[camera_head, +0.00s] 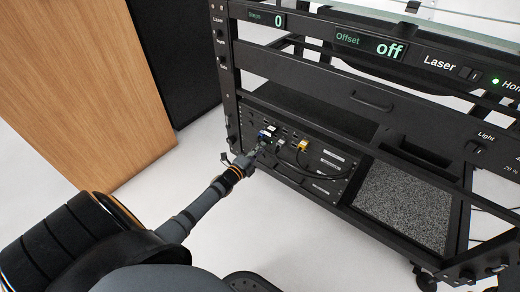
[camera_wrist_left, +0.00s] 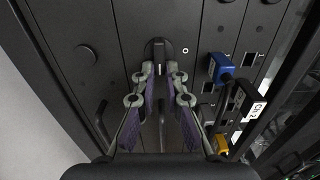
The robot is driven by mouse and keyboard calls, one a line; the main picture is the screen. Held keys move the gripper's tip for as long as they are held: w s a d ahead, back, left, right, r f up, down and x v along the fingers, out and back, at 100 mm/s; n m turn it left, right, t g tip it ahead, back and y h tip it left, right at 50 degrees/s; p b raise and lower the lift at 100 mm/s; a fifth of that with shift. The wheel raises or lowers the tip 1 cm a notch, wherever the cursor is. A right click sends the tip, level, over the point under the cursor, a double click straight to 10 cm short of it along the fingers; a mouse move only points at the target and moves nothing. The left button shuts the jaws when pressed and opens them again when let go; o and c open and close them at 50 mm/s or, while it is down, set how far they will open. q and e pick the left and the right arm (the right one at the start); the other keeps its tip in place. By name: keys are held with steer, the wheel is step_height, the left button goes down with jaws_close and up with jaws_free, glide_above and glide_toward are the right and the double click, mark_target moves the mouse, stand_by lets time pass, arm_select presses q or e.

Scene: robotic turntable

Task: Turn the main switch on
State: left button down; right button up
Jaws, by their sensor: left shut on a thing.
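The main switch (camera_wrist_left: 158,47) is a black rotary knob on the dark panel, at the top centre of the left wrist view. A small pale mark shows near its lower end. My left gripper (camera_wrist_left: 161,70) is shut on this knob, one finger on each side. In the head view my left gripper (camera_head: 248,160) reaches the left part of the low panel on the black rack, and the knob is hidden there by the gripper. My right gripper is not in view.
Blue (camera_wrist_left: 222,68) and yellow (camera_wrist_left: 220,144) plugs with cables sit right of the knob. The rack (camera_head: 232,90) has displays reading 0 and off, plus laser (camera_head: 468,73) and light (camera_head: 478,150) switches. A wooden panel (camera_head: 80,90) stands left. White floor lies in front.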

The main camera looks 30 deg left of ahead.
arm_select(q)
steer(key=c, duration=1.4)
jaws_free()
steer(key=s, duration=1.2)
steer(key=shift+a, duration=0.45)
